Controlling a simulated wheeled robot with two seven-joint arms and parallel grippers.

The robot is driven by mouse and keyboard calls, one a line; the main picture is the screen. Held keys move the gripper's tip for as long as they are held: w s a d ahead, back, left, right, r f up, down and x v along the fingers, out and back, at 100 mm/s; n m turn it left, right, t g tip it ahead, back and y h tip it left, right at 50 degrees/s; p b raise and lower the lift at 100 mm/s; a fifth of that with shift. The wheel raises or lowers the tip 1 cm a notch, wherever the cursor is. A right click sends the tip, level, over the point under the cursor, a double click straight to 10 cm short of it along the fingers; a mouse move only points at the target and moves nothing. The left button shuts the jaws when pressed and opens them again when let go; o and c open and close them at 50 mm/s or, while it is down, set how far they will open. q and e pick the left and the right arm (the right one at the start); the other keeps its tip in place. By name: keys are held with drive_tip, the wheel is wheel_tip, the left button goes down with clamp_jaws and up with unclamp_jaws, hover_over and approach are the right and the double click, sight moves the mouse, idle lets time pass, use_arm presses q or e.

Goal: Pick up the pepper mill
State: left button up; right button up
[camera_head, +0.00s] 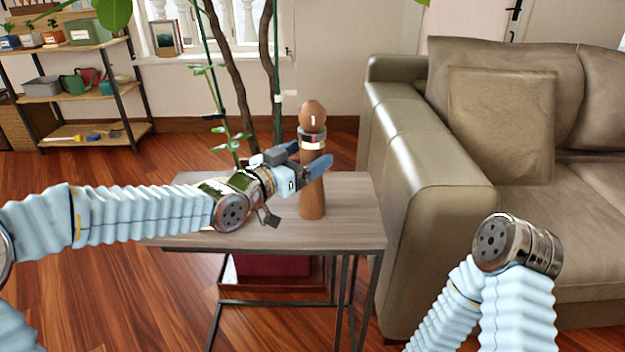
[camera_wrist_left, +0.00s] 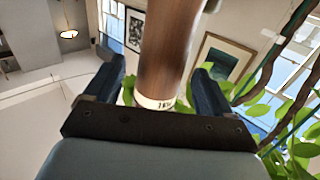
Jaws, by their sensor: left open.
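The pepper mill (camera_head: 312,190) is a tall brown wooden mill with a rounded top and a silver band. It stands upright on the small side table (camera_head: 345,215). My left gripper (camera_head: 310,163) is at the mill's mid-height, with its blue fingers open around the body. In the left wrist view the mill (camera_wrist_left: 168,60) rises between the two fingers of my left gripper (camera_wrist_left: 155,85), with gaps on both sides. My right arm (camera_head: 515,250) shows at the lower right of the head view, but its gripper fingers are not visible.
A grey-brown sofa (camera_head: 420,180) stands close to the table's right side. Plant stems (camera_head: 270,80) rise behind the table. A shelf rack (camera_head: 75,95) with pots stands at the back left. The table top's right part is clear.

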use_arm(q)
drive_tip(key=shift+x, duration=1.25)
clamp_jaws()
